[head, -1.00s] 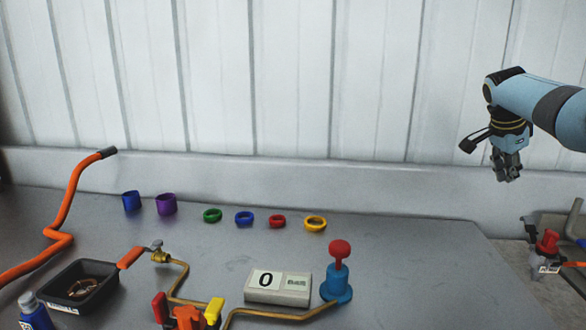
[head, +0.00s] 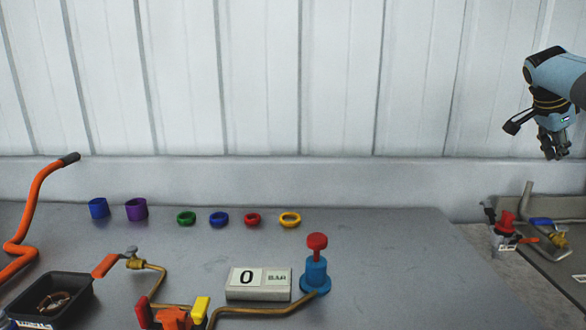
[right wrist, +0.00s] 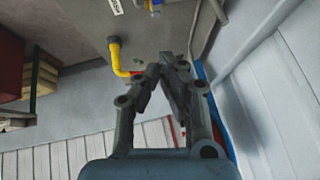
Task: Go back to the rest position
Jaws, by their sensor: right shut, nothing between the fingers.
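My right gripper (head: 556,147) hangs in the air at the upper right of the head view, fingers pointing down. It is well clear of the grey table (head: 390,260) and in front of the pale panelled wall. In the right wrist view its fingers (right wrist: 168,68) meet at the tips and hold nothing. My left gripper does not show in any view.
A blue valve with a red knob (head: 317,255) stands beside a white display reading 0 (head: 258,283). Several coloured rings and cups line the table's back. A black tray (head: 82,292) and an orange handle (head: 30,212) are left. A second surface (head: 570,280) is at right.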

